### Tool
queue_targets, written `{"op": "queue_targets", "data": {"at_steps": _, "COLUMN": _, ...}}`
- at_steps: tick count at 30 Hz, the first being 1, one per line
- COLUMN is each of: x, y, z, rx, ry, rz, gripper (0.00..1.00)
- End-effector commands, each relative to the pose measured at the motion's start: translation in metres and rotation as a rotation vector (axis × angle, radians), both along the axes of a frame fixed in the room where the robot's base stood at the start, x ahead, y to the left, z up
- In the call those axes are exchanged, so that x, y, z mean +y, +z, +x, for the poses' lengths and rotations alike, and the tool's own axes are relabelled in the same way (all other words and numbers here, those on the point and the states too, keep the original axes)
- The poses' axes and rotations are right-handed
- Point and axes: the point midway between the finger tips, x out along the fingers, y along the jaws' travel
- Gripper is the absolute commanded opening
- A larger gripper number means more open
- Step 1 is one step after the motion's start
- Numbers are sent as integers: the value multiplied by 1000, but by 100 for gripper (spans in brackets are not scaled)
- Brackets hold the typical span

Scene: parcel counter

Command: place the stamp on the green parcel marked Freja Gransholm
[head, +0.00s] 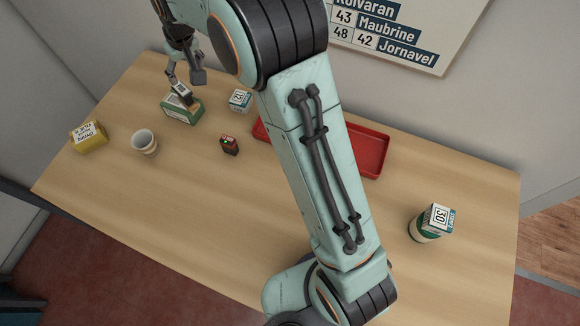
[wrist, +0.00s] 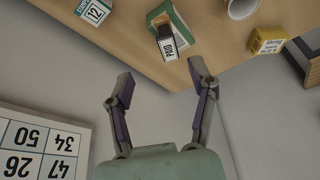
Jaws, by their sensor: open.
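The green parcel (head: 182,113) stands at the table's far left, with a pale label whose name I cannot read; it also shows in the wrist view (wrist: 180,22). The stamp (head: 186,98), a black block with a white label reading PAID in the wrist view (wrist: 167,46), appears to rest on top of the green parcel. My gripper (head: 185,78) is open just above the stamp, its fingers spread wide and empty. In the wrist view the stamp shows beyond the gap between the fingertips (wrist: 160,76), apart from both.
A yellow parcel (head: 90,138) and a white cup (head: 145,144) stand left of the green parcel. A small box (head: 240,100) marked 12, a small dark red device (head: 229,146) and a red tray (head: 373,153) lie to its right. A green item (head: 426,231) marked 30 stands far right.

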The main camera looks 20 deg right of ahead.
Motion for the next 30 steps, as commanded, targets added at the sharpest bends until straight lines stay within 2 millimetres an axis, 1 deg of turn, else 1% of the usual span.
{"op": "queue_targets", "data": {"at_steps": 1, "x": -13, "y": 19, "z": -25, "rx": 19, "ry": -21, "rz": -7, "gripper": 57}}
{"op": "queue_targets", "data": {"at_steps": 2, "x": -22, "y": 28, "z": -43, "rx": 38, "ry": -34, "rz": -12, "gripper": 57}}
{"op": "queue_targets", "data": {"at_steps": 3, "x": -33, "y": 39, "z": -70, "rx": 66, "ry": -55, "rz": -18, "gripper": 57}}
{"op": "queue_targets", "data": {"at_steps": 5, "x": -50, "y": 52, "z": -114, "rx": 111, "ry": -87, "rz": -25, "gripper": 57}}
{"op": "queue_targets", "data": {"at_steps": 6, "x": -59, "y": 58, "z": -145, "rx": 142, "ry": -109, "rz": -28, "gripper": 57}}
{"op": "queue_targets", "data": {"at_steps": 8, "x": -71, "y": 62, "z": -190, "rx": 186, "ry": -141, "rz": -31, "gripper": 57}}
{"op": "queue_targets", "data": {"at_steps": 9, "x": -78, "y": 62, "z": -219, "rx": 215, "ry": -161, "rz": -31, "gripper": 57}}
{"op": "queue_targets", "data": {"at_steps": 12, "x": -88, "y": 56, "z": -279, "rx": 275, "ry": -202, "rz": -29, "gripper": 57}}
{"op": "queue_targets", "data": {"at_steps": 15, "x": -92, "y": 47, "z": -321, "rx": 319, "ry": -227, "rz": -26, "gripper": 57}}
{"op": "queue_targets", "data": {"at_steps": 18, "x": -94, "y": 40, "z": -343, "rx": 346, "ry": -242, "rz": -23, "gripper": 57}}
{"op": "queue_targets", "data": {"at_steps": 20, "x": -94, "y": 38, "z": -349, "rx": 352, "ry": -246, "rz": -22, "gripper": 57}}
{"op": "queue_targets", "data": {"at_steps": 22, "x": -94, "y": 37, "z": -351, "rx": 356, "ry": -248, "rz": -22, "gripper": 57}}
{"op": "queue_targets", "data": {"at_steps": 30, "x": -94, "y": 37, "z": -350, "rx": 355, "ry": -247, "rz": -22, "gripper": 57}}
